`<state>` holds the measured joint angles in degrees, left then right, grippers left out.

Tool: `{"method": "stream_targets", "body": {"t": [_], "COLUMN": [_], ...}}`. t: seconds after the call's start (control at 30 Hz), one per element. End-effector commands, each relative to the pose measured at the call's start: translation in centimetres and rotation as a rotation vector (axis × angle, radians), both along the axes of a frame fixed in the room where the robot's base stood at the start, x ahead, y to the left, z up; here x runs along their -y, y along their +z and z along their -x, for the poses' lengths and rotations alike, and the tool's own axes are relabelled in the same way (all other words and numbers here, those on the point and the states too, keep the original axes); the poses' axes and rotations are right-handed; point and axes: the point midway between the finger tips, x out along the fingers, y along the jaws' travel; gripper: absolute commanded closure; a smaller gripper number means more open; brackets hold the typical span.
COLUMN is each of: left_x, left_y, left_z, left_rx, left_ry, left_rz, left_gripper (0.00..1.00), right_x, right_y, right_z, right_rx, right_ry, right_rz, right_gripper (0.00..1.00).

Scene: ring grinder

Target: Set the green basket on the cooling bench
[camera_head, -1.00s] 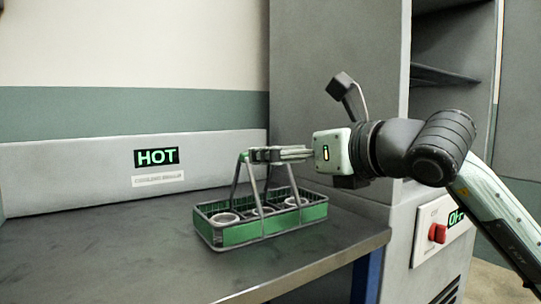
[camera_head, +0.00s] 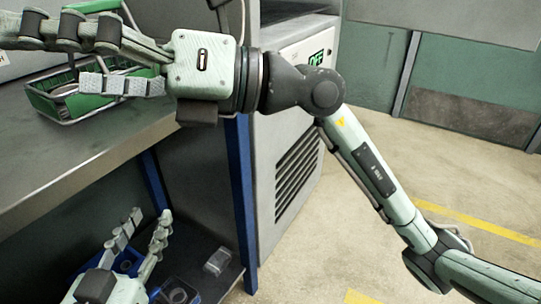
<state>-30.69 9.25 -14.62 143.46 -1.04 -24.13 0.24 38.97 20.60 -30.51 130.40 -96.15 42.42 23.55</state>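The green basket (camera_head: 80,105) stands upright on the dark grey top of the cooling bench (camera_head: 70,165), at the upper left. Its handle rises behind my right gripper (camera_head: 75,60), whose arm comes in from the right. That gripper's fingers are spread apart, and it appears clear of the handle grip; they hide part of the basket, and the upper finger runs to the left picture edge. My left gripper (camera_head: 150,222) is low at the bottom left, in front of the space under the bench, with its fingers apart and nothing between them.
A lower shelf (camera_head: 215,288) under the bench holds a blue bin (camera_head: 128,262) and a small clear object (camera_head: 217,262). A blue post (camera_head: 240,185) and a grey cabinet (camera_head: 295,170) with an OFF display stand to the right. Open floor (camera_head: 455,160) lies farther right.

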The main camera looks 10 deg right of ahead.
Motion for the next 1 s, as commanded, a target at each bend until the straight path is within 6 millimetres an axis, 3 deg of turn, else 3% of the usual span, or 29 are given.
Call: {"method": "stream_targets", "body": {"t": [0.03,0.1,0.2,0.27,0.37,0.5,0.6,0.7,0.8,1.0], "left_x": [0.0,0.0,0.0,0.0,0.0,0.0,0.0,0.0,0.0,0.0], "left_y": [0.0,0.0,0.0,0.0,0.0,0.0,0.0,0.0,0.0,-0.1], "left_z": [0.0,0.0,0.0,0.0,0.0,0.0,0.0,0.0,0.0,0.0], "left_rx": [0.0,0.0,-0.001,-0.001,-0.001,-0.001,-0.002,-0.002,-0.002,-0.002], "left_ry": [0.0,0.0,0.0,0.0,0.0,0.0,-0.001,-0.001,-0.001,-0.001], "left_rz": [0.0,0.0,0.0,0.0,0.0,0.0,-0.001,-0.001,-0.001,-0.001], "left_gripper": [0.65,0.65,0.65,0.65,0.65,0.65,0.65,0.65,0.65,0.65], "right_x": [0.9,3.1,7.6,10.5,15.1,19.3,20.4,20.6,20.5,20.5], "right_y": [0.4,1.5,1.6,0.4,-4.3,-14.3,-20.6,-24.6,-26.4,-26.8], "right_z": [1.3,1.9,0.4,-1.4,-4.7,-6.7,-6.0,-4.7,-4.0,-3.8], "right_rx": [-0.127,-0.305,-0.582,-0.76,-1.075,-1.502,-1.745,-1.904,-1.982,-2.0], "right_ry": [0.063,0.124,0.144,0.122,0.039,-0.13,-0.238,-0.306,-0.338,-0.342], "right_rz": [-0.141,-0.351,-0.647,-0.816,-1.075,-1.334,-1.435,-1.482,-1.5,-1.502], "right_gripper": [0.0,0.0,0.0,0.0,0.0,0.0,0.0,0.0,0.0,0.0]}}
